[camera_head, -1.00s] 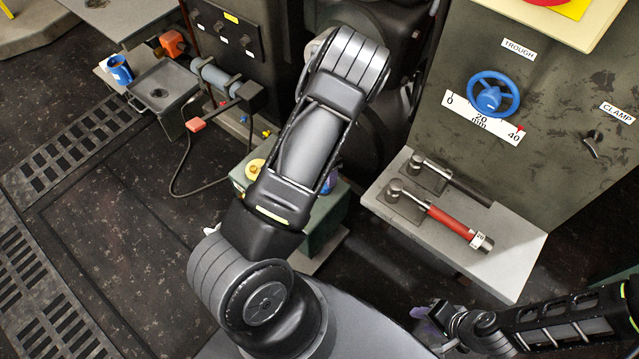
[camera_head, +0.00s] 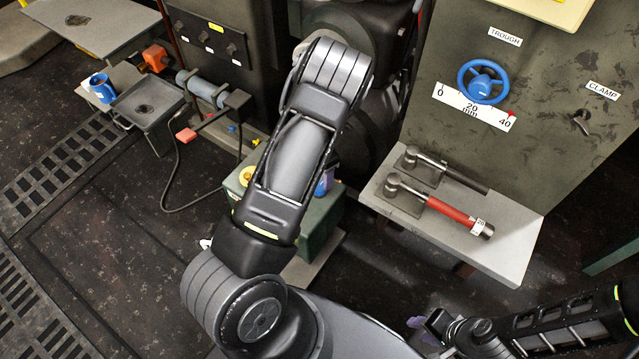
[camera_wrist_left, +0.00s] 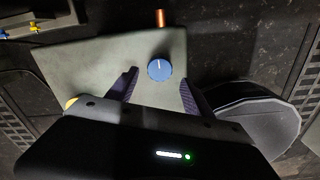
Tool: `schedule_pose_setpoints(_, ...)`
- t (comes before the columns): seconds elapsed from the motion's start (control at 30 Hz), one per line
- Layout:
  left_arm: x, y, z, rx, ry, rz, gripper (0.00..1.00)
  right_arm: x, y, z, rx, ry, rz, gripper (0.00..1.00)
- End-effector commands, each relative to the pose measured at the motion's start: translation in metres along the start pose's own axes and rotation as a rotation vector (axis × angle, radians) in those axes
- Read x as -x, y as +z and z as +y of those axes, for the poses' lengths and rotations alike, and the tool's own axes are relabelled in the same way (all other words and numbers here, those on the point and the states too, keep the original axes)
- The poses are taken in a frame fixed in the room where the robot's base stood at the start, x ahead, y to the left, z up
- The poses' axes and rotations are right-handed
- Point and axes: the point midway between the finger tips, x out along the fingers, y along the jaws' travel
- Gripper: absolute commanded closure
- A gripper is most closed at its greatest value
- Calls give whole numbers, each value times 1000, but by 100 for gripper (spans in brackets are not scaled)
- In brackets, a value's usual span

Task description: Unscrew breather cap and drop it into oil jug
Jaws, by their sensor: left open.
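In the left wrist view, a round blue cap (camera_wrist_left: 159,69) with a white mark sits on the top of a grey-green box (camera_wrist_left: 80,55). My left gripper (camera_wrist_left: 159,77) is open, with one dark purple finger on each side of the cap and gaps between. In the head view my left arm covers most of the green box (camera_head: 318,225) and this gripper. A blue jug-like container (camera_head: 103,88) stands on a low shelf at the upper left. My right gripper (camera_head: 424,325) is low at the right, away from the box; its jaw opening is unclear.
A yellow cap (camera_head: 246,175) is on the box's left side. A copper-coloured stub (camera_wrist_left: 160,18) lies beyond the box. A grey tray (camera_head: 150,104) is beside the jug, with a black cable (camera_head: 178,180) below. A bench (camera_head: 510,250) holds a red-handled tool (camera_head: 448,212).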

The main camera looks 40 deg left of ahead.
Motion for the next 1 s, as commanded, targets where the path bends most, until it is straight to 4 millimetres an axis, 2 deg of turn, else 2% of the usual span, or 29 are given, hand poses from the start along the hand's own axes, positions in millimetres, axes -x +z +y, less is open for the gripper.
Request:
schedule_pose_setpoints(0.27,-7,0,1,-512,1,-4,40,-33,0,13,0,0,0,64)
schedule_pose_setpoints(0.77,-5,0,1,-1754,4,-3,40,-90,1,35,-6,0,0,64)
schedule_pose_setpoints(1.0,-38,0,0,-1752,0,1,40,-106,-4,45,-13,5,11,64)
